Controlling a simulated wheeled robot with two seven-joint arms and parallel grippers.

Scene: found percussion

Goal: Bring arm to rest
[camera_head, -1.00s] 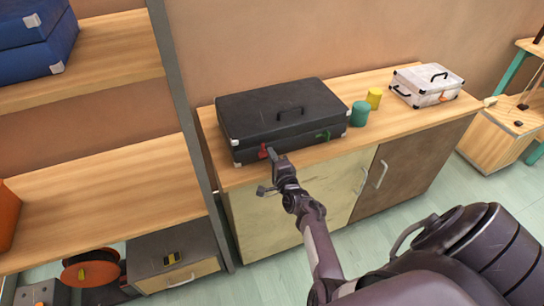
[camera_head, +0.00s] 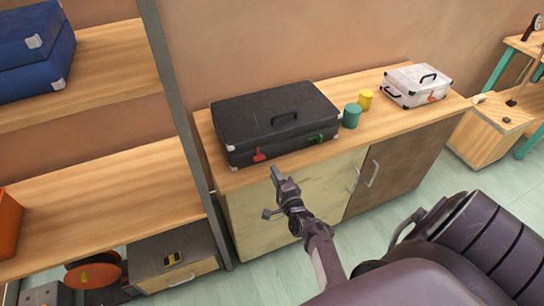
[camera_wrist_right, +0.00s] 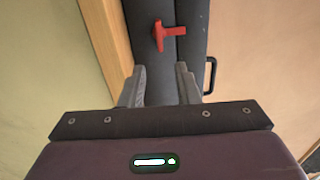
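My right gripper (camera_head: 271,194) is in front of the cabinet, just below the countertop edge, apart from the black suitcase (camera_head: 250,118). In the right wrist view its two fingers (camera_wrist_right: 160,86) stand apart with nothing between them. The suitcase lies flat and closed on the cabinet top. Its red latch (camera_head: 259,155) is at the front left and also shows ahead of the fingers in the right wrist view (camera_wrist_right: 168,33). A green latch (camera_head: 317,138) is at its front right. My left gripper is not in view.
A green cup (camera_head: 351,116), a yellow cup (camera_head: 365,99) and a white case (camera_head: 417,86) stand right of the suitcase on the cabinet top (camera_head: 400,125). A shelf unit with a grey post (camera_head: 181,100) is at the left. Floor shows in front of the cabinet.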

